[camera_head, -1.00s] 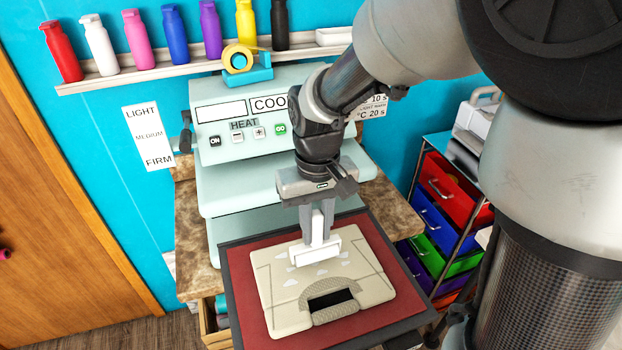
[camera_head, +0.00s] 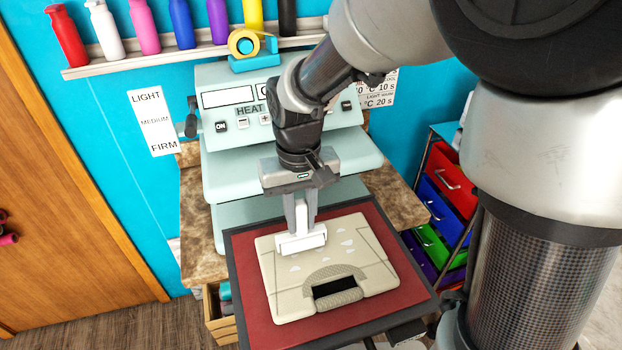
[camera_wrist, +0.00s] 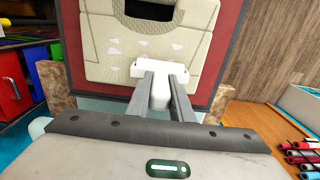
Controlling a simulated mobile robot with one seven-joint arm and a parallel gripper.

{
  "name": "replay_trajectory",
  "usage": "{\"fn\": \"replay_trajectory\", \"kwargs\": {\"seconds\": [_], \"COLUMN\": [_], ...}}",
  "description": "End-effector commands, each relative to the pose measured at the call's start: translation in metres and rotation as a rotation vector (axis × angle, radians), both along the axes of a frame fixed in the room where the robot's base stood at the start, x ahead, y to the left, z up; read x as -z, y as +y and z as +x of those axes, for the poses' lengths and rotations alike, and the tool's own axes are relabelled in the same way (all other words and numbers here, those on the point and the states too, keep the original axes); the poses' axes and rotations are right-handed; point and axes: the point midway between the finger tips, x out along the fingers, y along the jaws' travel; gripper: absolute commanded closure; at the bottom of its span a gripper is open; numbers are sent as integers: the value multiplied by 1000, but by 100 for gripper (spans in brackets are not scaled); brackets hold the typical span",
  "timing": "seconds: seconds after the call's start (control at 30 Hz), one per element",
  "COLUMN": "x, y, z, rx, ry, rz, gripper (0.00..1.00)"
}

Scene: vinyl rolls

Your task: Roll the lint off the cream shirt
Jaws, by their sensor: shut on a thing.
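The cream shirt (camera_head: 355,252) lies folded on the red pad (camera_head: 404,265) of the pulled-out press bed. It also shows in the wrist view (camera_wrist: 197,20). Several white lint pieces (camera_head: 346,243) lie on it, and some show in the wrist view (camera_wrist: 118,69). My gripper (camera_head: 301,228) is shut on the white handle of the lint roller (camera_head: 302,243). The roller head points down at the shirt's far left part. In the wrist view the roller (camera_wrist: 155,72) lies between both fingers and over the shirt. I cannot tell if it touches the cloth.
The pale green heat press (camera_head: 225,130) stands just behind the bed, its upper plate close to my arm. A shelf of bottles (camera_head: 110,68) and a tape dispenser (camera_head: 250,55) are above. A coloured drawer cart (camera_head: 445,205) is at right.

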Motion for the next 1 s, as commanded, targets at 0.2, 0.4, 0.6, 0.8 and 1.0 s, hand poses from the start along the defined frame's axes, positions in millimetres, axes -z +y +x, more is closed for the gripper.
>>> {"fn": "replay_trajectory", "kwargs": {"seconds": [0.2, 0.4, 0.6, 0.8, 1.0], "x": [0, 0, 0, 0, 0], "y": [21, 34, 37, 36, 35], "z": [2, 4, 4, 4, 0], "rx": [-3, -2, 0, 0, 0], "ry": [0, 0, -1, -1, -1], "rz": [0, 0, 0, 0, 0], "gripper": [100, 100, 100, 100, 100]}}
